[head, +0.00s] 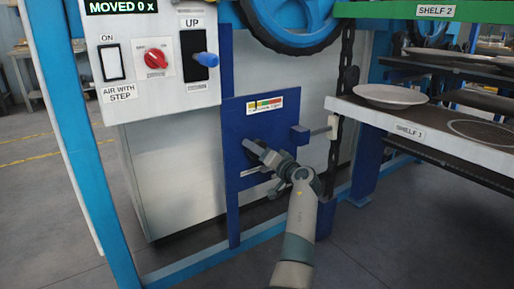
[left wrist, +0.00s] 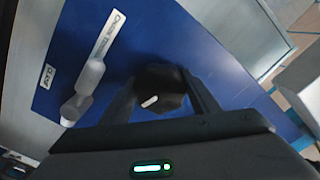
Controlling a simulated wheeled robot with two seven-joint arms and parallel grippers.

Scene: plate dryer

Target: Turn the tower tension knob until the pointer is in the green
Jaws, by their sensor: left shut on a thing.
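The tension knob (left wrist: 161,88) is black with a white mark and sits on a blue panel (head: 234,125). My left gripper (head: 262,152) is shut on it, with one finger on each side in the left wrist view (left wrist: 163,92). In the head view the gripper mostly hides the knob. The gauge (head: 264,104) above it is a small coloured strip on a white plate. A dark pointer seems to stand toward its left part, but its exact zone is too small to tell. My right gripper is not in view.
A control box (head: 152,60) with a red dial (head: 155,59) and a blue-tipped lever (head: 205,59) is at upper left. A blue wheel (head: 290,42) and chain (head: 345,60) are above. A shelf with a plate (head: 390,96) is at right. Floor is clear below.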

